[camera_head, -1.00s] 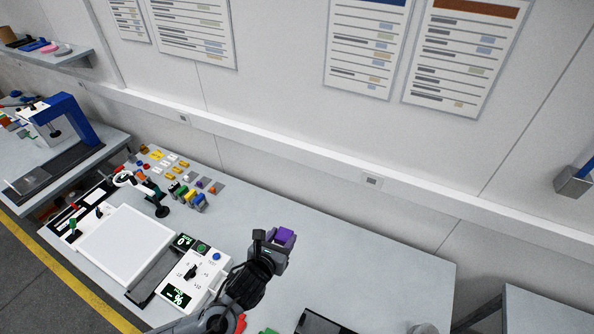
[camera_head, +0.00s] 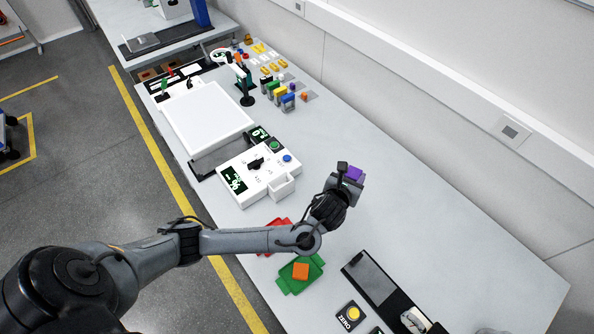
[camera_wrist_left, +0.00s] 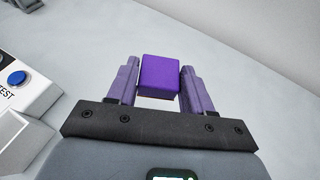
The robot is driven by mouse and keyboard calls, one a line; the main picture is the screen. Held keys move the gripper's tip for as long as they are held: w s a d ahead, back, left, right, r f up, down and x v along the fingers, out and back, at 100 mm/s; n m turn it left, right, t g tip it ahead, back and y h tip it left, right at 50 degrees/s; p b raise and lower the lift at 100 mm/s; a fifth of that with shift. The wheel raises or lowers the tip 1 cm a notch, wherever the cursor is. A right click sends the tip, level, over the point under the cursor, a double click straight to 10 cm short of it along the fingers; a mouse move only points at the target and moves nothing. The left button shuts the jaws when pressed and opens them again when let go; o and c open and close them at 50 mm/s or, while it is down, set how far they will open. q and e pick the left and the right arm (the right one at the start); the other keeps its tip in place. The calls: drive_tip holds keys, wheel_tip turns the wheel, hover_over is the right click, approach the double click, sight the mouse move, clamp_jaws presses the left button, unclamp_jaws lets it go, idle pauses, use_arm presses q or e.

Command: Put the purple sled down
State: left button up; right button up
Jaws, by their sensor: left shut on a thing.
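The purple sled (camera_head: 356,173) is a small purple block. My left gripper (camera_head: 350,180) is shut on it, over the grey bench to the right of the white control box. In the left wrist view the purple sled (camera_wrist_left: 160,75) sits between the two fingers of the left gripper (camera_wrist_left: 159,80). Its lower end is hidden in the head view, and I cannot tell whether it touches the bench. My right gripper is not in view.
The white control box (camera_head: 259,175) and a white panel (camera_head: 207,117) lie to the left. A green tray (camera_head: 297,276) with an orange block (camera_head: 301,271) is near the front edge. A black-framed device (camera_head: 372,277) stands to its right. Bench behind the gripper is clear.

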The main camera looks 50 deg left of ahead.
use_arm(q)
drive_tip(key=shift+w+d+f+b, duration=0.3)
drive_tip(key=shift+f+b, duration=0.2)
drive_tip(key=shift+b, duration=0.1)
drive_tip(key=shift+w+d+f+b, duration=0.15)
drive_tip(key=shift+w+f+b, duration=0.1)
drive_tip(key=shift+f+b, duration=0.3)
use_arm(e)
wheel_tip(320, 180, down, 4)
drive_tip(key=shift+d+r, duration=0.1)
use_arm(q)
drive_tip(key=shift+a+f, duration=0.1)
drive_tip(key=shift+a, duration=0.05)
drive_tip(key=b, duration=0.2)
hover_over(323, 181)
wheel_tip(323, 181, down, 7)
drive_tip(key=shift+w+r, duration=0.1)
drive_tip(key=shift+r, duration=0.05)
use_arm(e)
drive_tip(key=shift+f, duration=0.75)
use_arm(q)
drive_tip(key=shift+f, duration=2)
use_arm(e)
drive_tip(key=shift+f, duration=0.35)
use_arm(q)
drive_tip(key=shift+f, duration=0.15)
drive_tip(key=o, duration=1)
drive_tip(key=shift+o, duration=0.2)
